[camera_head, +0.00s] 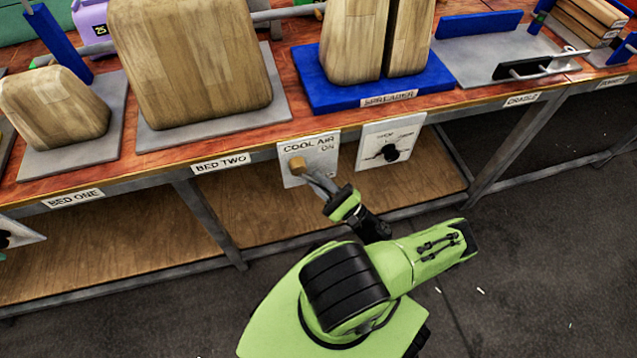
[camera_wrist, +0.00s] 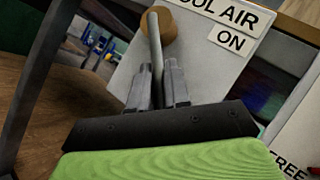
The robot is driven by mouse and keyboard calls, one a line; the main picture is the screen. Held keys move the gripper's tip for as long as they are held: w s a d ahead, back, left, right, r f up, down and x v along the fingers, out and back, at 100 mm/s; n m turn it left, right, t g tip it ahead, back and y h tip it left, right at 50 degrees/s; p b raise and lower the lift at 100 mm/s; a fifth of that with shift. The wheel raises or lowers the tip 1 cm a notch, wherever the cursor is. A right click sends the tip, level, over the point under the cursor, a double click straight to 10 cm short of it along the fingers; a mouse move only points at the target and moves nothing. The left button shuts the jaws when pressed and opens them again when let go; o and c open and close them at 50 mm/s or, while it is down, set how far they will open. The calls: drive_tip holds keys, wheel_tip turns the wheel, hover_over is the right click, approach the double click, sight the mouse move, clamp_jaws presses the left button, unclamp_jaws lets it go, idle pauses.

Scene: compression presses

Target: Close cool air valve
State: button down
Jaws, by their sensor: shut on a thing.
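The cool air valve panel (camera_head: 321,148) is a pale plate on the bench front, marked COOL AIR and ON. It also shows in the wrist view (camera_wrist: 190,60). A round brass-coloured hub (camera_head: 297,163) sits on its left part, and in the wrist view the hub (camera_wrist: 166,24) is at the top. A grey lever (camera_wrist: 155,50) runs from the hub down between the fingers. My gripper (camera_head: 320,183) is in front of the panel. In the wrist view my gripper (camera_wrist: 160,85) is shut on the lever. Part of the panel's lower lettering is hidden behind my gripper.
The bench edge with the BED TWO label (camera_head: 221,162) runs above a wooden lower shelf (camera_head: 120,245). Bench legs (camera_head: 210,222) stand left and right. Wooden blocks (camera_head: 190,60) stand on top.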

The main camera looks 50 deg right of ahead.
drive_tip(key=shift+w+a+f+m+t+h, duration=0.15)
drive_tip(key=shift+m+t+h, duration=0.15)
drive_tip(key=shift+m+h, duration=0.15)
drive_tip(key=c, duration=1.2)
unclamp_jaws()
